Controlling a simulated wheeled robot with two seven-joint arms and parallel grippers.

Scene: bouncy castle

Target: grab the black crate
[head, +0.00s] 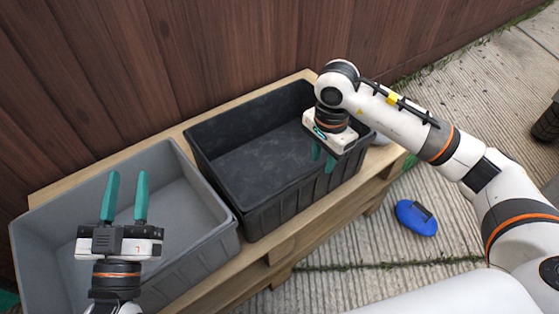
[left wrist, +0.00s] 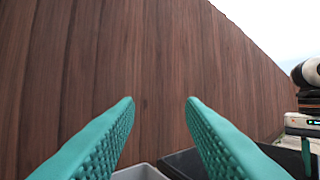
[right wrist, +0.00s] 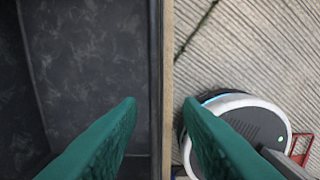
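The black crate (head: 292,203) is empty and stands on a wooden bench. My right gripper (head: 323,158) is open, pointing down at the crate's right end. In the right wrist view the black crate (right wrist: 95,65) fills the left side. Its rim runs between the two spread teal fingers of the right gripper (right wrist: 160,108); whether they reach below the rim is unclear. My left gripper (head: 127,177) is open and empty over the grey crate (head: 228,238), apart from the black crate. The left wrist view shows its fingers (left wrist: 162,100) spread before the fence.
The wooden bench (head: 285,255) carries both crates side by side. A brown plank fence (head: 200,55) rises close behind it. A blue object (head: 416,217) lies on the ribbed concrete ground (head: 455,235) to the right.

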